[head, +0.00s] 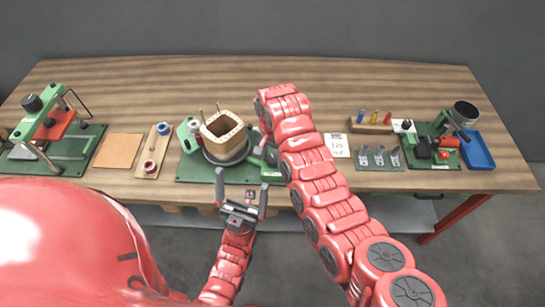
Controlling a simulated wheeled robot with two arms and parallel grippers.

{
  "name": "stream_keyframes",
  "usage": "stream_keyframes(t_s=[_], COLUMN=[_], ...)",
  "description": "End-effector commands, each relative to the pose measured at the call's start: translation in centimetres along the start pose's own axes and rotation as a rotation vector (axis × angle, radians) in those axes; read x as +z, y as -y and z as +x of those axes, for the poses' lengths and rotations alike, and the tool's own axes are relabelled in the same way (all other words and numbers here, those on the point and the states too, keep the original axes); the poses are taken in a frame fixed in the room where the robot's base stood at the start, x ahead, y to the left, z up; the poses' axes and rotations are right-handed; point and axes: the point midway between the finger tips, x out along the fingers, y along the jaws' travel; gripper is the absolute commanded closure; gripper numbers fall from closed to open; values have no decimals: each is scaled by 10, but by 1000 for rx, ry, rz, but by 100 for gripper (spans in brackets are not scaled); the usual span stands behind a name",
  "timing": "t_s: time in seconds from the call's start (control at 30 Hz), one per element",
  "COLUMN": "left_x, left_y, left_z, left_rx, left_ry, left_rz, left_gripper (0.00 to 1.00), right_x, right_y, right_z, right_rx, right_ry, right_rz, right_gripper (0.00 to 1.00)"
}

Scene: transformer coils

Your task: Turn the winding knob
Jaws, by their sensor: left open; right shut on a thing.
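The coil winder stands on a green base plate (195,170) at the table's front middle. It carries a square tan coil former (222,133) on a dark round plate, with a green housing (270,172) at its right. My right arm reaches over from the right, and its gripper (264,146) points down at the winder's right side, shut on the winding knob. The arm hides most of that gripper and the knob, so the grip's details cannot be seen. My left gripper (242,186) is open and empty, in front of the winder near the table's front edge.
Left of the winder are a wooden holder (150,170) with spools, a tan board (118,150) and a green press (45,125). To the right are a number card (337,145), a grey clip plate (380,165), another green fixture (435,155) and a blue tray (477,152). The table's back is clear.

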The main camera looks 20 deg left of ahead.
Motion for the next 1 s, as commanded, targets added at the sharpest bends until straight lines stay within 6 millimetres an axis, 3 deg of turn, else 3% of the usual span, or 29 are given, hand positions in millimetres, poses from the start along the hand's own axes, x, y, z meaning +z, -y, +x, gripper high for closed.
stream_keyframes(t_s=[0.1, 0.13, 0.27, 0.67, 0.8, 0.9, 1.0], left_x=[0, 0, 0, 1, 2, 0, -1], left_y=[0, 0, 0, 0, -1, 0, 0], left_z=[0, 0, 0, -3, -13, 2, 5], left_rx=[0, 0, 0, 0, 0, 0, 0], left_ry=[0, 0, 0, 0, 0, 0, 0], left_rz=[0, 0, 0, 0, 0, 0, 0], left_gripper=[0, 0, 0, 0, 0, 0, 0], right_x=[0, 0, 0, -1, -2, -3, -3], right_y=[-1, -1, 0, 1, 1, -1, -1], right_z=[1, 1, 0, -5, -28, -57, -79], right_rx=[1, 1, 1, -2, -6, -3, -2], right_ry=[0, 0, 0, -2, -6, -3, -2], right_rz=[1, 1, 1, 0, 1, 3, 1], right_gripper=[100, 44, 21, 20, 20, 20, 20])
